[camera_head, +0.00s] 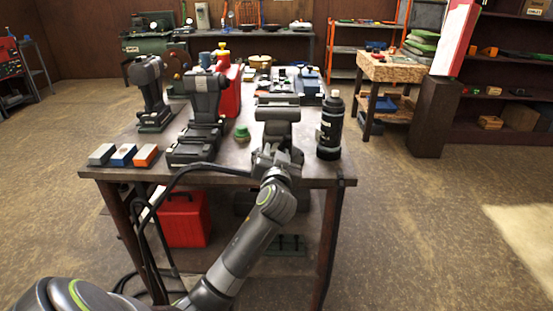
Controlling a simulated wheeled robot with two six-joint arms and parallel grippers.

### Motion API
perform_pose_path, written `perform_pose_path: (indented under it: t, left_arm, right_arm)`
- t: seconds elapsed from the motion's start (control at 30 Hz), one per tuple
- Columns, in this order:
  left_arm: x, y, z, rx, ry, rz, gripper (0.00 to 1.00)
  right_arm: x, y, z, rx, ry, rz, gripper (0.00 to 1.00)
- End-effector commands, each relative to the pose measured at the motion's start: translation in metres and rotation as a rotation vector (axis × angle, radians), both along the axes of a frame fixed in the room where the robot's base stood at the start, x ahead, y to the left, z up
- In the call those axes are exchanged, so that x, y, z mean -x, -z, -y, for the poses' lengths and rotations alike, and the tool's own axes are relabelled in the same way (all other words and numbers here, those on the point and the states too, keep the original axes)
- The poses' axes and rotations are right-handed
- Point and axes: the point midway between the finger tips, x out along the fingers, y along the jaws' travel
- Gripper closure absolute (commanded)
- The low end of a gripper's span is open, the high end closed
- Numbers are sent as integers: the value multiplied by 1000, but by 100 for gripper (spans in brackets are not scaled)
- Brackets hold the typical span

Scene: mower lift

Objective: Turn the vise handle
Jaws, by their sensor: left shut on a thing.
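A dark grey vise (278,112) stands on the near right part of the metal workbench (310,172), close to its front edge. My left arm comes in from the lower left and rises to the bench edge. My left gripper (272,156) is at the front of the vise, low against its screw end. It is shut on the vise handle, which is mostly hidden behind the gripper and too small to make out. My right gripper is not in view.
A black bottle (330,128) stands just right of the vise, and a small green-topped item (242,134) to its left. Dark bench tools (205,105) and several small blocks (123,155) fill the bench's left. A black cable hangs over the front edge. A red case (183,219) sits below.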

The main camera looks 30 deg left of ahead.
Motion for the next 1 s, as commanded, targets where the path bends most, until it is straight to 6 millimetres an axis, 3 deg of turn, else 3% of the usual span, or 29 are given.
perform_pose_path:
  t: [0.5, 1.0]
  left_arm:
    - [0, 4, 0, 359, -3, 211, 87]
    - [0, 3, 0, 475, -3, 281, 87]
  right_arm:
    - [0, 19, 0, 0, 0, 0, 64]
    - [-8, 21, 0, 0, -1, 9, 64]
